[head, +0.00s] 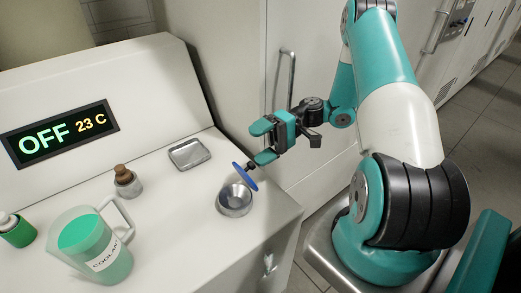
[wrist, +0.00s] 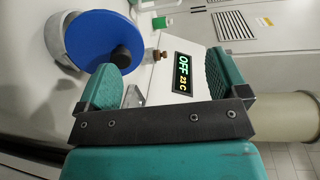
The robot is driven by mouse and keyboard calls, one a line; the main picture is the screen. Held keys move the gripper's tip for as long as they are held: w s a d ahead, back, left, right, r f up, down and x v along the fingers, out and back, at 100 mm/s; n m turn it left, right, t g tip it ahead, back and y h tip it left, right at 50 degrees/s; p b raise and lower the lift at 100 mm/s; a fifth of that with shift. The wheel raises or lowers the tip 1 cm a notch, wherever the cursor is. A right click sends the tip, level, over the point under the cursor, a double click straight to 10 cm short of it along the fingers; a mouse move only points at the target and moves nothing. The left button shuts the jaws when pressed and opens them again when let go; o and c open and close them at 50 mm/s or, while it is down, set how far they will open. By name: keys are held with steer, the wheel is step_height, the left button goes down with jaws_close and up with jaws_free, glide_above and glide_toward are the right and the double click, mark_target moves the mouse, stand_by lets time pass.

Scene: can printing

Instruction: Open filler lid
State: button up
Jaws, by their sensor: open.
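The blue filler lid (head: 245,177) stands steeply tilted at the back edge of the round metal filler opening (head: 235,207), whose inside shows. In the wrist view the lid (wrist: 92,35) is a blue disc with a black knob (wrist: 125,58), and part of the metal rim (wrist: 56,42) shows behind it. My gripper (head: 259,142) is open above and behind the lid. Its lower finger is close to the knob; I cannot tell whether they touch. In the wrist view the knob is beside the left finger, and nothing is between the fingers (wrist: 168,82).
A coolant jug (head: 98,245) stands at the front left of the white machine top. A small brown-topped container (head: 126,183), a shallow metal tray (head: 189,154) and a green container (head: 17,232) are also there. The display (head: 60,133) reads OFF, 23 C.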

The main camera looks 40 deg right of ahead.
steer(key=r, duration=0.1)
steer(key=r+p, duration=0.1)
steer(key=r, duration=0.2)
steer(key=shift+s+d+r, duration=0.2)
steer(key=shift+s+r, duration=0.05)
steer(key=shift+r, duration=0.1)
steer(key=c, duration=0.5)
steer(key=shift+o, duration=0.2)
step_height(320, 180, up, 10)
steer(key=p, duration=1.1)
steer(key=shift+r, duration=0.2)
steer(key=shift+w+a, duration=0.15)
steer(key=s+a+n+g+h+b, duration=0.25)
steer(key=a+h+b, duration=0.2)
steer(key=a, duration=0.25)
steer(key=s+a+n+g+h+b, duration=0.1)
steer(key=a+n+h+b, duration=0.2)
steer(key=a+b, duration=0.3)
steer(key=s+a+n+t+h+b, duration=0.1)
steer(key=s+a+h+b, duration=0.1)
steer(key=s, duration=0.3)
steer(key=s+a+f+n+t+h+b, duration=0.1)
steer(key=s+a+t+h+b, duration=0.1)
steer(key=s, duration=0.4)
steer(key=shift+s+a+h+b, duration=0.15)
steer(key=shift+a+h+b, duration=0.3)
steer(key=shift+a+b, duration=0.5)
